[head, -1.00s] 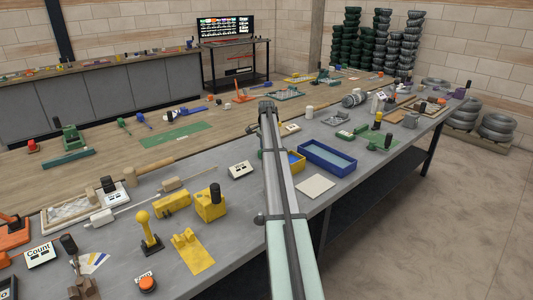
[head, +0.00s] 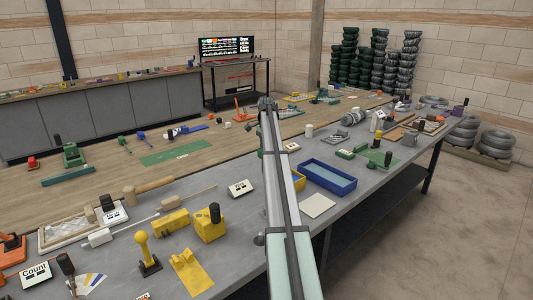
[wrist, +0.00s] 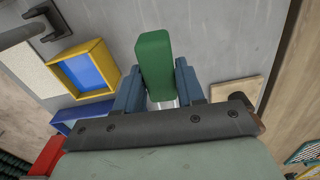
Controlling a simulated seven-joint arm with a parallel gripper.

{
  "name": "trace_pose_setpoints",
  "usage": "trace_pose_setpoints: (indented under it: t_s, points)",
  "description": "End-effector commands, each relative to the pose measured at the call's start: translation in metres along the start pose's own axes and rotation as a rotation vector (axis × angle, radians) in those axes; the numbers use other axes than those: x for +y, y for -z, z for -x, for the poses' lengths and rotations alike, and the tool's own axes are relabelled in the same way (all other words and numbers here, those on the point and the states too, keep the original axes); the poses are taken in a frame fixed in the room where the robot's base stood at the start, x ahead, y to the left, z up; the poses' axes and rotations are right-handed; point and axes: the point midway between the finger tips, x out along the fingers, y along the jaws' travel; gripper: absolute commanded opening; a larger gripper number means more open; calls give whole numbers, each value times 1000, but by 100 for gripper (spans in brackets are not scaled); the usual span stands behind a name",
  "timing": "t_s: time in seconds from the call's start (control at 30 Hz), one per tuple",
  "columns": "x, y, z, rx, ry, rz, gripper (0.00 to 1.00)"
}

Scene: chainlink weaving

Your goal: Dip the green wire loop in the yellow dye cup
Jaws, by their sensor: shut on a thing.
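In the wrist view my gripper (wrist: 160,95) is shut on a green block-shaped piece (wrist: 154,65), held between its two blue fingers above the grey bench. I cannot see a wire loop on this piece. A yellow-walled square container (wrist: 85,69) with a blue inside stands to the left of the held piece, apart from it. In the head view its yellow wall (head: 299,184) shows partly behind my arm, next to the blue tray. My fingers and the held piece are hidden by my arm in the head view. I cannot tell whether the yellow container is the dye cup.
A blue tray (head: 333,187) with a pale blue inside stands right of the yellow container. A pale flat tile (head: 318,205) lies in front of it. Yellow fixtures (head: 209,224) and a yellow-knobbed lever (head: 146,250) stand to the left. A small beige square (wrist: 236,91) lies right of my gripper.

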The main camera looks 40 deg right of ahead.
Motion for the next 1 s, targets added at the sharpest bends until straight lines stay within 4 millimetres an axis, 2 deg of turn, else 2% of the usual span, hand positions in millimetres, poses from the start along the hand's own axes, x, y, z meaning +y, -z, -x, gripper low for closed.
trace_pose_setpoints:
  t_s: [0.13, 0.17, 0.5, 0.77, 1.0]
  points:
    - [0, 0, 0, 0, 0, 0, 6]
    - [0, 0, 0, 0, 0, 0, 36]
    - [0, 0, 0, 0, 0, 0, 6]
    - [4, -2, 4, -77, -28, -95, 6]
    - [22, -11, 22, -334, -72, -373, 6]
